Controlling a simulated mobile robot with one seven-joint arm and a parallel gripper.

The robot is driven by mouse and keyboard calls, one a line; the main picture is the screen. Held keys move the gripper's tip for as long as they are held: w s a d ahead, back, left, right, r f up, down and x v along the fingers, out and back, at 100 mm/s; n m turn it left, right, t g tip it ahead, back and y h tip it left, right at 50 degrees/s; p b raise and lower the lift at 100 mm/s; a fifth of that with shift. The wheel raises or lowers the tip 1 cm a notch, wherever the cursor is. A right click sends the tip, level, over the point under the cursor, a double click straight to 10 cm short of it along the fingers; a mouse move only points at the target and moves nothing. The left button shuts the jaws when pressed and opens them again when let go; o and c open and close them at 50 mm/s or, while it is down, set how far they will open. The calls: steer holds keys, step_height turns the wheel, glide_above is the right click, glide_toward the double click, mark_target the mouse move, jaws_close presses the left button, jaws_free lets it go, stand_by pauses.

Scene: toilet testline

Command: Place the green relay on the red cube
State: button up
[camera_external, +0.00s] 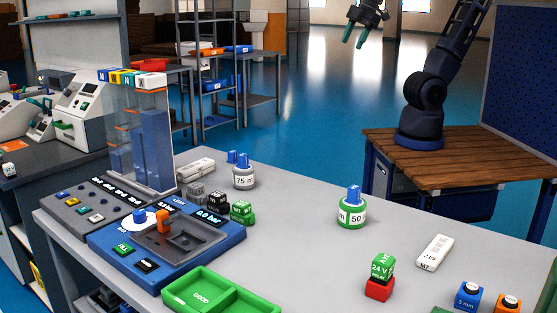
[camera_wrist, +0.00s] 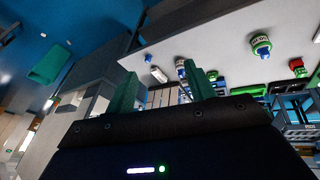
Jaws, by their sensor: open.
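The green relay (camera_external: 382,266), a small block with "24 V RELAY" lettering, rests on top of the red cube (camera_external: 379,289) on the grey table toward the front right. It sits roughly level, slightly turned against the cube. My gripper (camera_external: 355,39) is high at the back, far from both, with its two green fingers apart and nothing between them. The wrist view also shows the empty, spread fingers of my gripper (camera_wrist: 163,88).
A green-and-white "50" weight (camera_external: 352,212) stands behind the relay. A white module (camera_external: 432,252) and a blue cube (camera_external: 468,296) lie to its right. A green tray (camera_external: 222,297) and a blue test fixture (camera_external: 165,245) are on the left. The table around the stack is clear.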

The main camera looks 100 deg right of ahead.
steer(key=s+d+f+m, duration=0.2)
steer(key=s+d+m, duration=0.1)
steer(key=s+m, duration=0.2)
steer(key=shift+s+d+m, duration=0.3)
steer(key=shift+s, duration=0.75)
